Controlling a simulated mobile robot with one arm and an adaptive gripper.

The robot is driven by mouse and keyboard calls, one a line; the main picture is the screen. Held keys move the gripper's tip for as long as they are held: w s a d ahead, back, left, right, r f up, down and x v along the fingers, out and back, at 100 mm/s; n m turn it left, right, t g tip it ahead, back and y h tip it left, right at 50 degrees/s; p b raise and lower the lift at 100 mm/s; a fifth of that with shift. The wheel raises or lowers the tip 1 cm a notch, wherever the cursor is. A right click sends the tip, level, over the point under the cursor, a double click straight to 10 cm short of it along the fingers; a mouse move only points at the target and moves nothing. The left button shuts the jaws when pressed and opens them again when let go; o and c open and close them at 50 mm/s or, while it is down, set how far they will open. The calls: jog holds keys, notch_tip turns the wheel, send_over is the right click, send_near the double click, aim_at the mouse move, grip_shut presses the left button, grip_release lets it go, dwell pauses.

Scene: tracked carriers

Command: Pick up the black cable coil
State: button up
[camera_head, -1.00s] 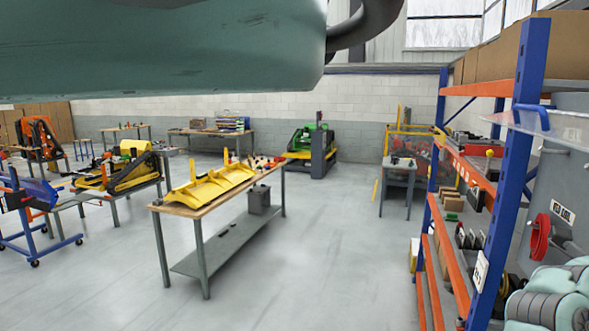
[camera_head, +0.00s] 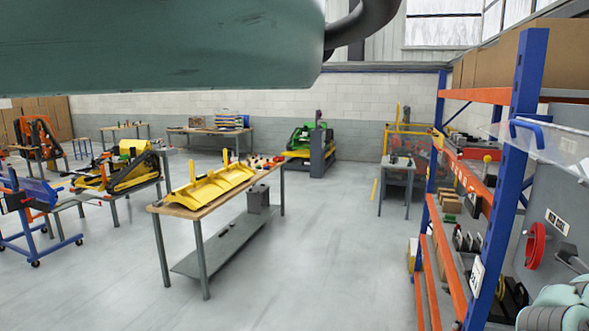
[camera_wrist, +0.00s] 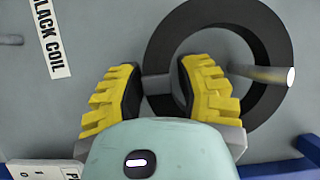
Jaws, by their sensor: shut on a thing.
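In the wrist view the black cable coil (camera_wrist: 225,12) is a thick dark ring against a grey panel. A pale metal peg (camera_wrist: 265,73) sticks out through the ring. My gripper (camera_wrist: 158,92) has yellow ribbed fingers with dark pads and is shut on the left side of the ring, one finger outside it and one across its opening. The fingers and the gripper body hide part of the coil's left and lower side. A white label (camera_wrist: 50,38) reading "BLACK COIL" is at the upper left.
A red coil (camera_head: 537,245) hangs on the grey panel at right. A blue and orange rack (camera_head: 498,215) stands beside it with loaded shelves. A table (camera_head: 170,211) with a yellow part stands left of centre. The floor between table and rack is clear.

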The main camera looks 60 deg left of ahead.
grip_shut()
jog(key=shift+r+b, duration=0.1)
jog(key=shift+b, duration=0.2)
dwell(0.3)
jog(key=shift+r+b, duration=0.4)
jog(key=shift+b, duration=0.4)
jog(key=s+a+b, duration=1)
jog(key=a+b, duration=0.3)
jog(key=a, duration=0.1)
jog(key=shift+s+a+r, duration=0.3)
jog(key=shift+s+a, duration=0.05)
